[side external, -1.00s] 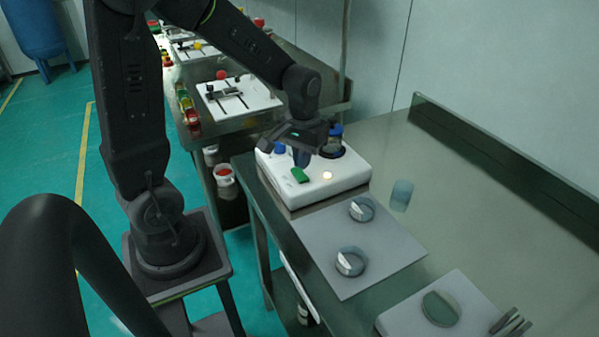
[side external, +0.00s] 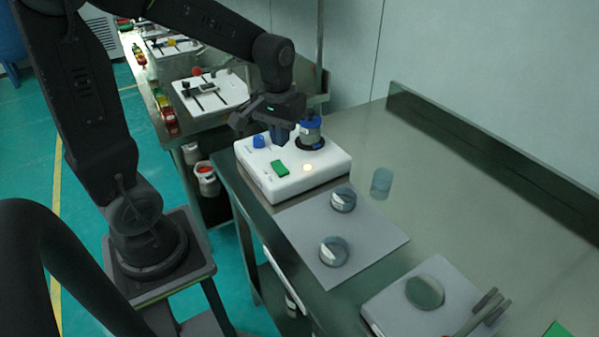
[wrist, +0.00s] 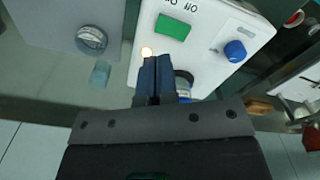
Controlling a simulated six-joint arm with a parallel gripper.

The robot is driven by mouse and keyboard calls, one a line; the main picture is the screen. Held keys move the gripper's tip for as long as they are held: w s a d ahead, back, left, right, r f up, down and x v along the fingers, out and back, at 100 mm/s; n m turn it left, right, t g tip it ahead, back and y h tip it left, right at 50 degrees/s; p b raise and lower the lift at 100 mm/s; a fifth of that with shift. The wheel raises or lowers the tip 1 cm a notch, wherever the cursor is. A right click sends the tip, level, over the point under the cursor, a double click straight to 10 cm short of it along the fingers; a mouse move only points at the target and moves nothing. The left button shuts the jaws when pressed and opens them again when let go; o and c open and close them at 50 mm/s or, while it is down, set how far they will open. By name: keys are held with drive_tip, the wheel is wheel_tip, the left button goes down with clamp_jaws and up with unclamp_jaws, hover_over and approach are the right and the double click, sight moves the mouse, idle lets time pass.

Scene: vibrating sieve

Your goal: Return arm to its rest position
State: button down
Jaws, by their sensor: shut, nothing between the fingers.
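The white sieve machine (side external: 318,178) stands on the steel bench. It carries a green button (side external: 280,168), a blue knob (side external: 259,141), a glowing lamp (side external: 308,167) and a blue-banded cylinder (side external: 311,130) on a dark round base. My gripper (side external: 280,138) is shut and empty, above the machine and apart from the green button. In the wrist view my closed blue fingers (wrist: 157,65) lie over the machine, with the green button (wrist: 173,27) and blue knob (wrist: 235,51) ahead of them. The fingers partly hide the cylinder there (wrist: 183,84).
A grey mat (side external: 365,243) with two round dishes (side external: 343,199) (side external: 334,251) lies in front of the machine. A translucent cylinder (side external: 381,182) stands beside it. A white plate with a round disc (side external: 425,292) is at the lower right. The bench's back right is clear.

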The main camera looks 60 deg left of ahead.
drive_tip(key=s+d+r+m+t, duration=0.5)
drive_tip(key=s+d+r, duration=0.2)
drive_tip(key=s+d, duration=0.2)
drive_tip(key=shift+s+r+m, duration=0.3)
drive_tip(key=shift+s+r, duration=0.1)
drive_tip(key=shift+s, duration=0.25)
